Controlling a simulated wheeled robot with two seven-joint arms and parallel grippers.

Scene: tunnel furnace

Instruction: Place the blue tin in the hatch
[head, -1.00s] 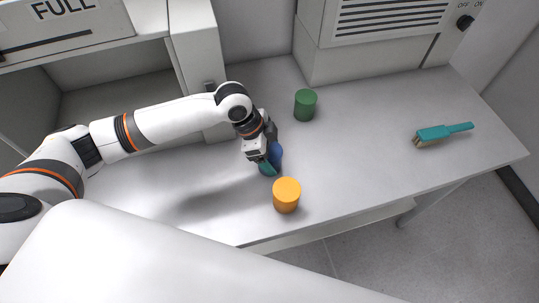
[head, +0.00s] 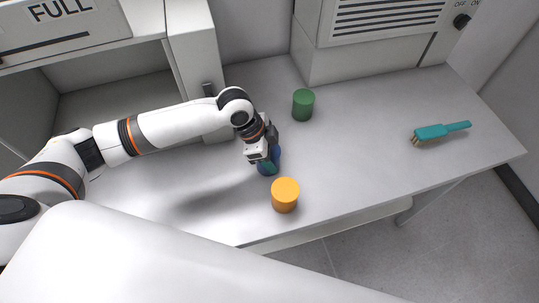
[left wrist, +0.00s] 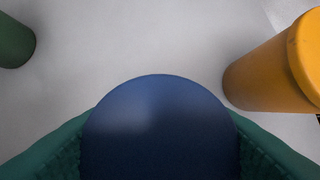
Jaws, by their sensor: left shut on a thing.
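The blue tin (head: 270,164) stands on the grey table, behind the yellow tin and in front of the green one in the head view. My left gripper (head: 266,156) reaches down over it and is shut on it, hiding part of its top and side. In the left wrist view the blue tin (left wrist: 160,128) sits between the two teal finger pads (left wrist: 160,150), one on each side. I cannot tell whether the tin touches the table. An open recess (head: 115,95) lies at the left under a panel marked FULL; I cannot tell whether it is the hatch. My right gripper is out of view.
A yellow tin (head: 285,195) stands close in front, and also shows in the left wrist view (left wrist: 265,80). A green tin (head: 303,105) stands behind. A teal brush (head: 440,131) lies at right. A white post (head: 197,60) borders the recess. The table's middle right is clear.

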